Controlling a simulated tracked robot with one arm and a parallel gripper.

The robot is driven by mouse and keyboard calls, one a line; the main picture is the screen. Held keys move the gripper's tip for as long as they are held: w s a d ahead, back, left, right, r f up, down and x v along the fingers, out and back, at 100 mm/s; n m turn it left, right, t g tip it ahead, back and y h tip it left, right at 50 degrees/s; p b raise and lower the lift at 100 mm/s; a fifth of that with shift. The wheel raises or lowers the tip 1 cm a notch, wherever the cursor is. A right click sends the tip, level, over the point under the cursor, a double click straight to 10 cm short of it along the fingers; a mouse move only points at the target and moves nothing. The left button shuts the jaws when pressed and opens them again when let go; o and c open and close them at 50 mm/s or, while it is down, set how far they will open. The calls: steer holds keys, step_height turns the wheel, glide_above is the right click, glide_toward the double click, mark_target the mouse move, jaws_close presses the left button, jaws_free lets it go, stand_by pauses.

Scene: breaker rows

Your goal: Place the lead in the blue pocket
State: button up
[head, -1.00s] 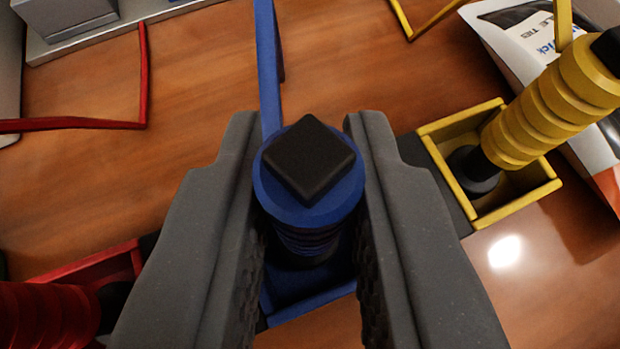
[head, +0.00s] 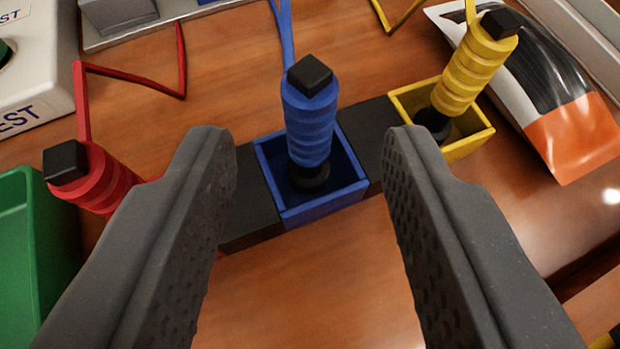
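The blue lead (head: 308,125) has a ribbed blue grip with a black square top. It stands nearly upright in the blue pocket (head: 325,208), its black lower end inside the pocket walls. Its blue cable (head: 286,30) runs off the top of the view. My gripper (head: 310,150) is open and empty, its fingers wide apart on either side of the blue lead and touching nothing visible.
A yellow lead (head: 470,70) leans in a yellow pocket (head: 467,146) to the right. A red lead (head: 95,182) is at the left, its pocket hidden by my finger. A green bin (head: 30,250), a white TEST box (head: 35,70) and a cable-tie packet (head: 575,130) stand around.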

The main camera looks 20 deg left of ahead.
steer(key=v, duration=0.6)
steer(key=shift+s+p, duration=0.25)
steer(key=shift+p, duration=0.05)
steer(key=shift+d, duration=0.1)
steer(key=w+d+r+m+t+h, duration=0.1)
steer(key=d+r, duration=0.4)
steer(key=r, duration=0.6)
steer(key=w+d+r+m+t+h, duration=0.1)
steer(key=d+r, duration=0.5)
steer(key=r, duration=0.4)
steer(key=w+d+r+m+t+h, duration=0.1)
steer(key=d+r, duration=0.4)
steer(key=r, duration=0.6)
steer(key=s+d+r, duration=0.4)
steer(key=s+r, duration=0.1)
steer(key=r, duration=0.2)
steer(key=s+d+r+m+t+h, duration=0.1)
steer(key=s+d+r, duration=0.3)
steer(key=s+r, duration=0.2)
steer(key=s+d+r+m+h, duration=0.1)
steer(key=s+d+r, duration=0.3)
steer(key=r, duration=0.5)
steer(key=shift+s, duration=0.65)
steer(key=shift+d, duration=0.15)
steer(key=shift+f, duration=0.1)
